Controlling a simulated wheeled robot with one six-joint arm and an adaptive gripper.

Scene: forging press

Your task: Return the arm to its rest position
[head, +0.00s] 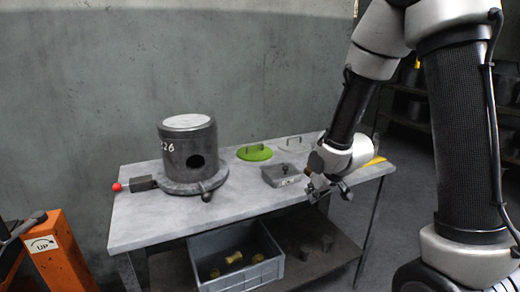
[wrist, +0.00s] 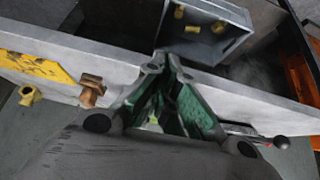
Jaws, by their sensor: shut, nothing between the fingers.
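My arm (head: 357,100) reaches down from the upper right in the head view. My gripper (head: 328,188) is at the right part of the workbench, near its front edge, beside a small grey box (head: 284,174). In the wrist view my gripper (wrist: 166,64) has its fingers together and nothing shows held between them. Whether the gripper touches the bench cannot be told.
The grey workbench (head: 140,218) bears a dark cylinder (head: 187,150) marked 226, a green lid (head: 254,153) and a clear lid (head: 292,144). A grey crate (head: 240,277) with brass pieces stands below. An orange lever stand (head: 62,250) is left.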

